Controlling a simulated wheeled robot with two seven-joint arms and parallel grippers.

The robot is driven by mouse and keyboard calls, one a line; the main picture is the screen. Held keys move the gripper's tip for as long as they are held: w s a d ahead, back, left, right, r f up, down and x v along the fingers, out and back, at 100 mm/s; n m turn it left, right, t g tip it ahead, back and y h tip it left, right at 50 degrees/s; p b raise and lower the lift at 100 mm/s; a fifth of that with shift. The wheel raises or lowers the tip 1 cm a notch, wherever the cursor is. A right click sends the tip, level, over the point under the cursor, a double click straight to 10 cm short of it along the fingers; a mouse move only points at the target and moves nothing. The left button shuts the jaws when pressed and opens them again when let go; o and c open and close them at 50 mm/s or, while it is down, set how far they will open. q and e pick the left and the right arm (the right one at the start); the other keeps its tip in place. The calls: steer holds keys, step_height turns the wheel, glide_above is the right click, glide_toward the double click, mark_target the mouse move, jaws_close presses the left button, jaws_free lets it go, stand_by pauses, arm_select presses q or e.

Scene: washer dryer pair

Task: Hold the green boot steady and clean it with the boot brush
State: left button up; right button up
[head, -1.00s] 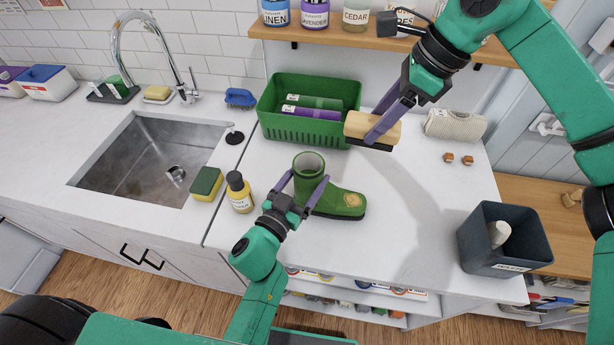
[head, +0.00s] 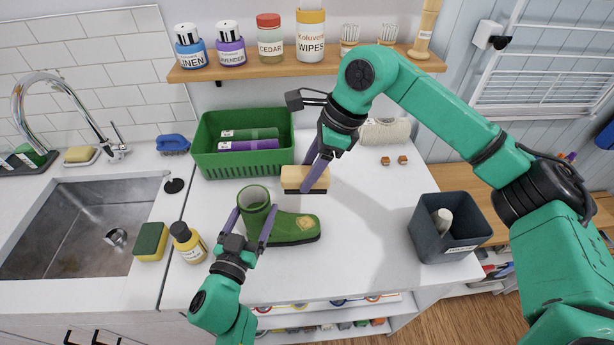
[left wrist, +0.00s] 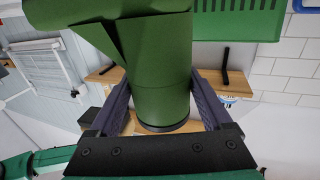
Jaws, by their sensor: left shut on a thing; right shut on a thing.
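The green boot (head: 291,228) stands upright on the white counter, its toe to the right. My left gripper (head: 251,224) is shut on the boot's shaft, one finger on each side. The left wrist view shows the green shaft (left wrist: 158,85) between the fingers (left wrist: 160,108). My right gripper (head: 313,177) is shut on the boot brush (head: 297,178), a light wooden block with dark bristles facing down. The brush is held over the counter, behind and above the boot's toe in the picture.
A green basket (head: 204,157) with rolled items stands behind the boot. A yellow bottle (head: 188,243) and a sponge (head: 150,241) are at left, beside the sink (head: 75,238). A dark bin (head: 425,232) stands at right. A wooden shelf (head: 290,66) hangs above.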

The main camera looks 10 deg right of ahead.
mark_target(313, 193)
steer(key=f, duration=0.2)
steer(key=s+f, duration=0.1)
steer(key=f, duration=0.3)
steer(key=shift+s+f, duration=0.15)
steer(key=shift+s, duration=0.15)
steer(key=shift+f, duration=3.3)
steer(key=shift+w+f, duration=0.3)
steer(key=shift+w, duration=1.65)
steer(key=shift+s, duration=1.7)
steer(key=shift+s+r, duration=0.15)
steer(key=shift+s, duration=0.1)
steer(key=shift+r, duration=3.6)
steer(key=shift+f, duration=0.15)
